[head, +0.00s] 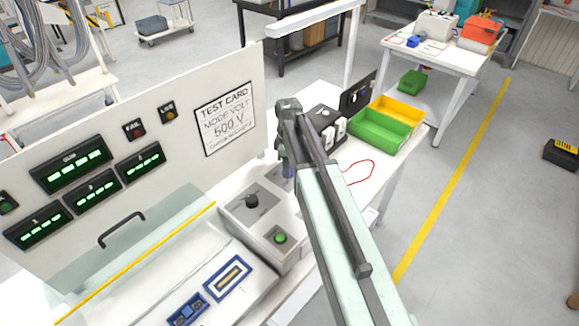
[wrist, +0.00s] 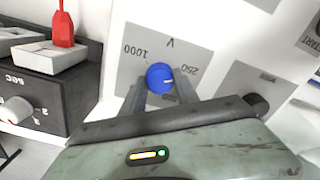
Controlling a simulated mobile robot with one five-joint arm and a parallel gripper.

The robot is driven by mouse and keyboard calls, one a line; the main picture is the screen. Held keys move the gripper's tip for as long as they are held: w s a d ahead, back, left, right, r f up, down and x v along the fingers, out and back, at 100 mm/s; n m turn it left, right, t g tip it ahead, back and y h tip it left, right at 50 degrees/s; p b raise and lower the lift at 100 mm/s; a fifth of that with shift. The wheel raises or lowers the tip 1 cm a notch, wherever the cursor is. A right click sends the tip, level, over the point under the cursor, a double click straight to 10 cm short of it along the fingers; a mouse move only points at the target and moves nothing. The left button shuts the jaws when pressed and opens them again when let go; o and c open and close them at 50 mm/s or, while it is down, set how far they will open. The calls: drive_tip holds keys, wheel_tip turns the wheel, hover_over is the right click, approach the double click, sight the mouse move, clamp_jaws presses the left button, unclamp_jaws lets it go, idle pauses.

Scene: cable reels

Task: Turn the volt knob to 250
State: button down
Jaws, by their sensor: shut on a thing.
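The volt knob (wrist: 158,76) is blue with a white pointer mark, on a grey dial plate (wrist: 130,72) marked V, 1000, 250 and 500. In the wrist view the mark points right, roughly between 250 and 500; I cannot tell exactly. My gripper (wrist: 160,86) is shut on the knob, one finger on each side. The plate's lower part and some of the 500 label are hidden by my gripper. In the head view my arm covers most of the knob's surroundings. A test card (head: 227,118) on the white panel reads MODE VOLT 500 V.
A box with a black knob (head: 251,201) and a green button (head: 280,238) stands left of my arm. A dark box with a white knob (wrist: 17,110) is close at left in the wrist view. Green (head: 380,143) and yellow trays stand behind. A red lead lies right.

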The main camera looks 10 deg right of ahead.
drive_tip(key=shift+w, duration=0.1)
drive_tip(key=c, duration=0.9)
unclamp_jaws()
drive_tip(key=shift+d, duration=0.1)
drive_tip(key=shift+r, duration=0.1)
wheel_tip(320, 180, up, 8)
drive_tip(key=p, duration=0.8)
drive_tip(key=shift+f, duration=0.25)
